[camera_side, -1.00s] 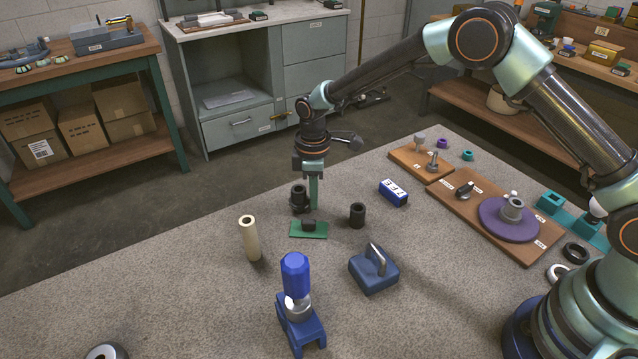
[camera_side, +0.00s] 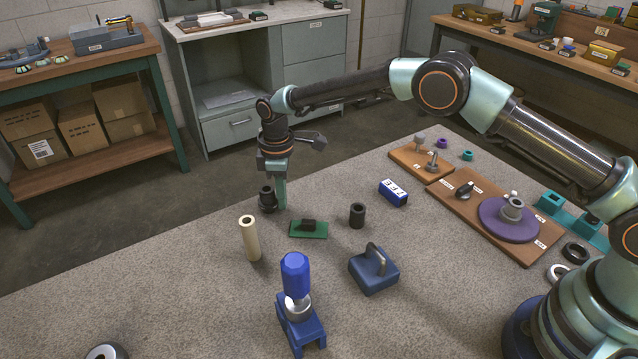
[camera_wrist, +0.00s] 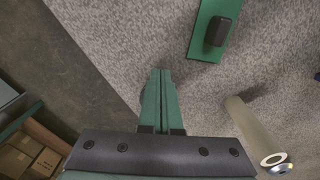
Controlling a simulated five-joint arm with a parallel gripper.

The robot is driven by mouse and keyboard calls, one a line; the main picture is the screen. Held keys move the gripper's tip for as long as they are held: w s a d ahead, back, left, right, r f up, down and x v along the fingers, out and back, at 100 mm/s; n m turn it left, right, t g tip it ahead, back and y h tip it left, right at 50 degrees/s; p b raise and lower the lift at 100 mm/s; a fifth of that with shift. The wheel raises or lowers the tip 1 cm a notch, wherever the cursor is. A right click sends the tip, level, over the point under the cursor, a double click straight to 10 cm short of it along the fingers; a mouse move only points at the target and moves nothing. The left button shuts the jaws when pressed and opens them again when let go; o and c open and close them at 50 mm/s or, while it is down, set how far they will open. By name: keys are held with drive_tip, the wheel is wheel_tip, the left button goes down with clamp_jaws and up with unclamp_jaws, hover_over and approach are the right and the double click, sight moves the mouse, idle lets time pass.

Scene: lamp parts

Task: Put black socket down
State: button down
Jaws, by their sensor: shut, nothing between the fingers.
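A short black hollow cylinder (camera_side: 357,215), which looks like the black socket, stands upright on the grey mat, right of the green plate. My gripper (camera_side: 281,205) points down, left of it and well apart from it. In the wrist view my gripper's green fingers (camera_wrist: 159,78) are together with nothing seen between them. A second dark, ring-topped piece (camera_side: 267,199) shows just left of the fingers in the side view. I cannot tell whether it belongs to my gripper or touches it.
A green plate with a black block (camera_side: 309,229) lies right of my gripper; it also shows in the wrist view (camera_wrist: 215,30). A cream tube (camera_side: 249,238) stands nearby. A blue-topped stand (camera_side: 296,300) and blue block (camera_side: 374,270) are nearer the camera. The mat's left front is mostly clear.

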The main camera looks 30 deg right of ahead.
drive_tip(key=shift+d, duration=0.1)
drive_tip(key=shift+s+d, duration=0.5)
drive_tip(key=shift+d, duration=0.25)
drive_tip(key=shift+s+d, duration=0.55)
drive_tip(key=shift+d, duration=0.3)
drive_tip(key=s+d+r+m+t, duration=0.1)
drive_tip(key=d+r, duration=0.1)
drive_tip(key=r, duration=0.7)
drive_tip(key=s+d+r+m, duration=0.1)
drive_tip(key=s+d+r, duration=0.15)
drive_tip(key=r, duration=0.65)
drive_tip(key=s+d+r+m+t, duration=0.3)
drive_tip(key=s+d+r+m, duration=0.3)
drive_tip(key=s+d+r, duration=0.4)
drive_tip(key=s+d+f+m+t, duration=0.1)
drive_tip(key=s+d+f+m, duration=0.1)
drive_tip(key=s, duration=0.7)
drive_tip(key=shift+d+f+m+t, duration=0.25)
drive_tip(key=shift+f+m, duration=0.45)
drive_tip(key=shift+f, duration=0.35)
